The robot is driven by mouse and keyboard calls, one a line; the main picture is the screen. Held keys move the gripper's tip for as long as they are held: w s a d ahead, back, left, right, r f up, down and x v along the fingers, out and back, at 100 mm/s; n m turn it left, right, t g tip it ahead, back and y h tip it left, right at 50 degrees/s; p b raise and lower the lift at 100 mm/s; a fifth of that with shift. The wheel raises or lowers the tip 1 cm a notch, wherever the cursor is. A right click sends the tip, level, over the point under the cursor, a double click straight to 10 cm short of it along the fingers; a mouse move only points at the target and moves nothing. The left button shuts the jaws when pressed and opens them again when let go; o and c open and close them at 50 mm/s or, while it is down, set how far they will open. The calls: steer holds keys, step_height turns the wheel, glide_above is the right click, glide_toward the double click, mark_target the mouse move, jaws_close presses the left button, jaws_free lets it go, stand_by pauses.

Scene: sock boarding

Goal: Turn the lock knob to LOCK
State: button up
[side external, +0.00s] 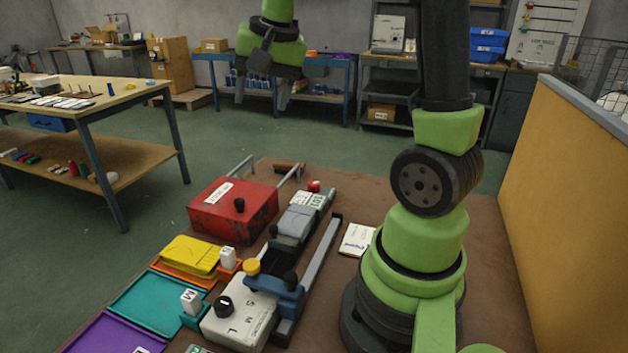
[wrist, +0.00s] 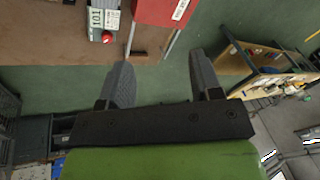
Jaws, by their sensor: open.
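No LOCK lettering is readable, so I cannot tell which knob is the lock knob. A black round knob (side external: 223,306) sits on a pale box (side external: 240,325) marked S, M and L. A yellow knob (side external: 251,267) stands beside a blue clamp-like part (side external: 275,285), which carries a dark knob (side external: 291,280). My gripper (side external: 261,97) is open and empty, high above and beyond the table's far edge, apart from all knobs. Its two fingers (wrist: 163,66) are spread in the wrist view.
A red button (side external: 313,186) is at the far end of the grey machine. Yellow, teal (side external: 150,303) and purple (side external: 105,335) trays line the left side. A white card (side external: 356,239) lies near my arm's base. A yellow partition (side external: 565,215) stands at right.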

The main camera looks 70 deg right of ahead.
steer(key=d+f+m+g, duration=0.2)
steer(key=d+f+m, duration=0.3)
steer(key=d+f, duration=0.55)
steer(key=m+g, duration=0.2)
glide_above(314, 183)
step_height(314, 183, down, 6)
steer(key=shift+y, duration=0.3)
step_height(314, 183, down, 10)
steer(key=shift+r, duration=0.25)
